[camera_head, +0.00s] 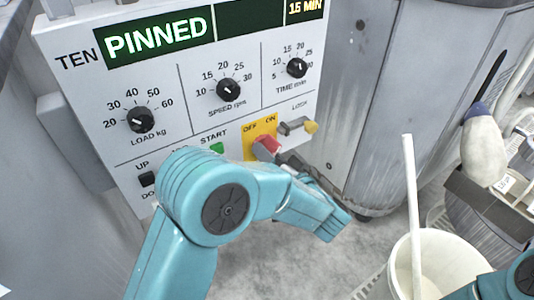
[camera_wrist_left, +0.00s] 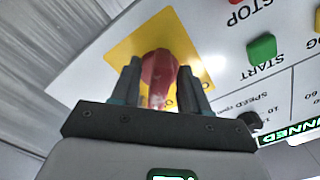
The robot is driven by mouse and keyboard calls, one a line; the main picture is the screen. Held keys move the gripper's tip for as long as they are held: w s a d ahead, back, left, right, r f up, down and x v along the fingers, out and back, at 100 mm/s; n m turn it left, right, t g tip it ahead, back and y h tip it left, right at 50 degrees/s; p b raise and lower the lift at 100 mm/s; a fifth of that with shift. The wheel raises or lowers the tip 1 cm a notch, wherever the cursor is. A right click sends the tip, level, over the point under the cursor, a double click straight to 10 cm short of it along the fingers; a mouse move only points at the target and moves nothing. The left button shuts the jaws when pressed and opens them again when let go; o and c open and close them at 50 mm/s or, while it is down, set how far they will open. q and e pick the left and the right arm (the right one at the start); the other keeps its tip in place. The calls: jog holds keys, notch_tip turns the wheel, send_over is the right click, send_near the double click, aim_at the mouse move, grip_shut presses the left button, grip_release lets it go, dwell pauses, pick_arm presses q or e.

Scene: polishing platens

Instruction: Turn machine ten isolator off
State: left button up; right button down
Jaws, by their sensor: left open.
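The machine ten isolator is a red rotary handle (camera_head: 266,145) on a yellow plate (camera_head: 256,127) marked OFF and ON, low on the white TEN panel. My left gripper (camera_head: 282,158) is at the handle, partly hidden by its own arm. In the left wrist view its two dark fingers are open (camera_wrist_left: 160,82), one on each side of the red handle (camera_wrist_left: 158,68). The handle stands between them, and I cannot tell whether either finger touches it. Which mark the handle points to is not clear. My right gripper is out of view.
A white bucket (camera_head: 402,262) holding a pale stick stands at the lower right.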

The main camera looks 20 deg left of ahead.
pick_arm(q)
jog(key=c, duration=0.8)
grip_shut()
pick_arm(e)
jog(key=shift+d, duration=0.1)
